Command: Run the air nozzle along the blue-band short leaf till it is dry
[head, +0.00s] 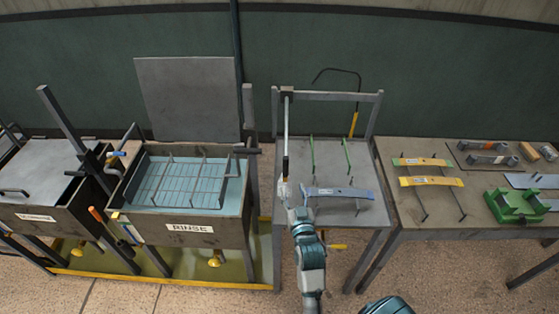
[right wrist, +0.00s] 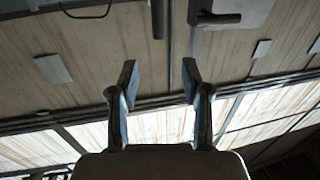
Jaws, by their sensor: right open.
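A blue-grey leaf (head: 340,193) with a small orange mark at its middle lies across thin supports on the grey drying table (head: 370,213). A thin black hose (head: 335,70) loops above the table's back frame, with a slim yellow piece (head: 353,124) hanging at its right end; it may be the air nozzle, but is too small to tell. My left gripper is out of view.
A rinse tank (head: 191,233) with a wire rack stands left of the drying table. The table's upright frame (head: 335,96) rises behind the leaf. On the right bench (head: 460,222) lie a green-banded leaf (head: 422,161), a yellow leaf (head: 432,181) and a green fixture (head: 516,207).

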